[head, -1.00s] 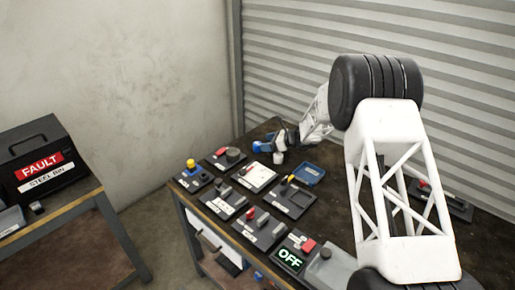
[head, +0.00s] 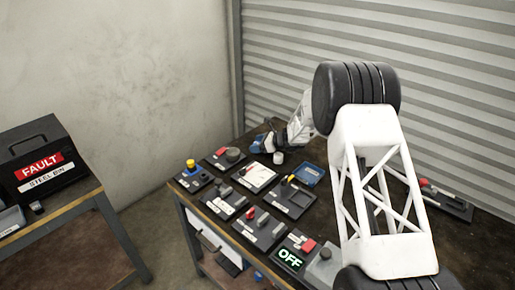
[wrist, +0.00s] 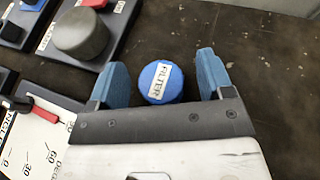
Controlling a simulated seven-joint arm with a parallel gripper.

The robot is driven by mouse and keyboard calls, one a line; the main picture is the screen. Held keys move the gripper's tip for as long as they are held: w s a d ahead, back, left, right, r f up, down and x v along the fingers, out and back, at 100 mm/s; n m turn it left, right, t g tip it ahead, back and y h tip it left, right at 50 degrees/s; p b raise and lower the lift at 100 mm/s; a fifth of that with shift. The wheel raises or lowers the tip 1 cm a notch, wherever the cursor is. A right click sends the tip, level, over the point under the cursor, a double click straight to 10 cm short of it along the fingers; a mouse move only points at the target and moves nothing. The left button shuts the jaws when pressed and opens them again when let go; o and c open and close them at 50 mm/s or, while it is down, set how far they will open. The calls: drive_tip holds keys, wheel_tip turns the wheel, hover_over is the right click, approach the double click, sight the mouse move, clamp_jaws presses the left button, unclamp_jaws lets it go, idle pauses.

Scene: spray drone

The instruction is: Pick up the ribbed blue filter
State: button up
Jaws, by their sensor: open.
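The blue filter (wrist: 161,82) shows in the wrist view as a round blue top with a white label reading FILTER. My gripper (wrist: 160,80) is open, with one blue finger to the left of the filter and one to its right. A gap shows on both sides, wider on the right. The filter's ribbed side is mostly hidden from above.
A dark grey round knob (wrist: 81,34) on a black plate stands left of the fingers. A white dial plate (wrist: 38,138) lies at the lower left. In the head view a blue tray (head: 312,174) and several control panels are nearer. Table beyond the filter is bare.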

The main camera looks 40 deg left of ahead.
drive_tip(key=c, duration=1)
drive_tip(key=shift+r, duration=0.15)
drive_tip(key=shift+r, duration=1.75)
drive_tip(key=s+d, duration=0.3)
drive_tip(key=d, duration=0.1)
drive_tip(key=s+d, duration=0.3)
drive_tip(key=d, duration=0.1)
drive_tip(key=s+d+r, duration=0.1)
drive_tip(key=s+d, duration=0.3)
drive_tip(key=shift+d+r, duration=0.1)
drive_tip(key=shift+d, duration=0.1)
drive_tip(key=shift+r, duration=0.15)
